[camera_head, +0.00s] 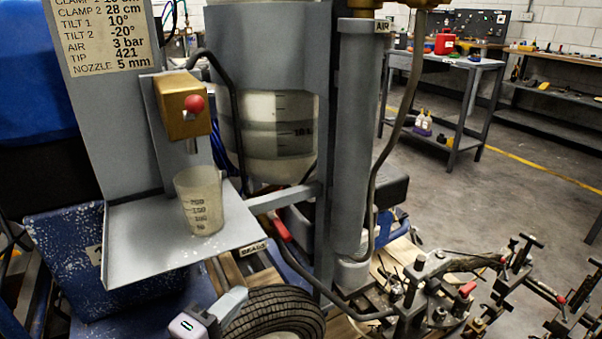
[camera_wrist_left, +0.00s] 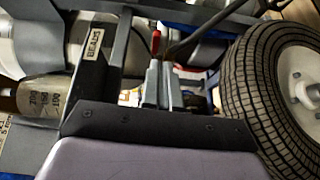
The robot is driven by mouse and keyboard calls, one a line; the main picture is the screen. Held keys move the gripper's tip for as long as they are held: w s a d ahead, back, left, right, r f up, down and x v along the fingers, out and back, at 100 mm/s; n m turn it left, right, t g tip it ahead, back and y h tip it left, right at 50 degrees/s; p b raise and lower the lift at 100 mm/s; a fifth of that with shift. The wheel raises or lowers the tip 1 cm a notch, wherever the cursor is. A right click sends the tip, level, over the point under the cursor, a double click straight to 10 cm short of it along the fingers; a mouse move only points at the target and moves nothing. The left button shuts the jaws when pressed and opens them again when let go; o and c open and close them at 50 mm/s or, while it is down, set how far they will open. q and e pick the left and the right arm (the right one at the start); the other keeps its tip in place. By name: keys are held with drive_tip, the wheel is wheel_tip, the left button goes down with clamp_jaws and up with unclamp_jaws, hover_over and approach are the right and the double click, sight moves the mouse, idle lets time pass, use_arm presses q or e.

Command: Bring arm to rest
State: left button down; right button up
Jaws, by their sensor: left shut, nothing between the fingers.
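My left gripper (camera_head: 234,297) is low in the head view, in front of the black tyre (camera_head: 278,314) and below the metal shelf. In the left wrist view the gripper (camera_wrist_left: 163,68) has its two fingers together with nothing between them. The tyre (camera_wrist_left: 262,85) stands to the right of the fingers there. A red-tipped lever (camera_wrist_left: 155,42) shows just beyond the fingertips; whether they touch it I cannot tell. My right gripper is in neither view.
A clear measuring cup (camera_head: 203,203) stands on the metal shelf (camera_head: 140,247) under a brass valve with a red knob (camera_head: 194,103). A blue speckled bin (camera_head: 62,240) is at left. Clamps and rods (camera_head: 470,290) fill the lower right. Open floor (camera_head: 500,200) lies beyond.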

use_arm(q)
drive_tip(key=s+a+f+m+g+y, duration=0.2)
drive_tip(key=s+f+m+g, duration=0.1)
drive_tip(key=s+f+m, duration=0.5)
drive_tip(key=s+a+f+m+g+y, duration=0.25)
drive_tip(key=s+f+m, duration=0.35)
drive_tip(key=f, duration=0.5)
wheel_tip(320, 180, up, 16)
drive_tip(key=s+a+p, duration=0.1)
drive_tip(key=p, duration=1.7)
drive_tip(key=shift+a+m+y+p, duration=0.15)
drive_tip(key=shift+m+y+p, duration=0.25)
drive_tip(key=shift+y, duration=0.05)
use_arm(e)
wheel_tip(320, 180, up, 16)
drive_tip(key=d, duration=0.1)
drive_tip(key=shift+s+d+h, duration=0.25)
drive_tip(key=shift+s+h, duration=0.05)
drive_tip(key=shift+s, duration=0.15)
